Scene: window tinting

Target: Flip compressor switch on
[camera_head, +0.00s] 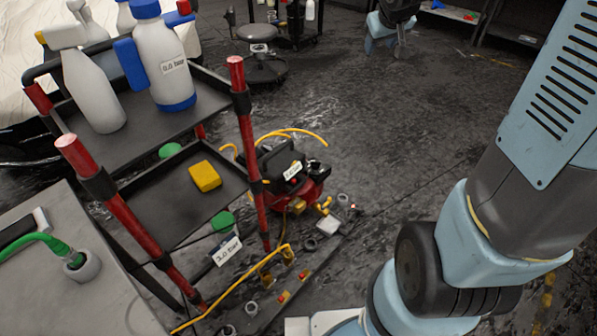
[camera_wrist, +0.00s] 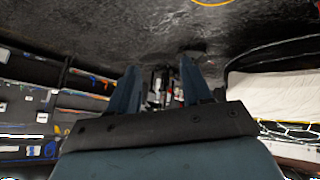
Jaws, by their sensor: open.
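The compressor (camera_head: 297,190) is a small red and black machine on the dark floor, just right of the tool cart in the head view. A small white label shows on its upper black part. A tiny red spot sits near the label, but I cannot tell whether it is the switch or which way the switch is set. My gripper (camera_wrist: 160,84) is open, with two blue fingers apart in the wrist view and nothing clearly held between them. The compressor cannot be made out in the wrist view, and the gripper looks well away from it.
The tool cart (camera_head: 174,262) with red posts holds spray bottles (camera_head: 163,62) and a yellow block (camera_head: 204,176). Yellow hose (camera_head: 237,288) and small fittings lie around the compressor. A grey table (camera_head: 110,300) is at lower left. A round stool (camera_head: 257,33) stands behind. Open floor lies to the compressor's right.

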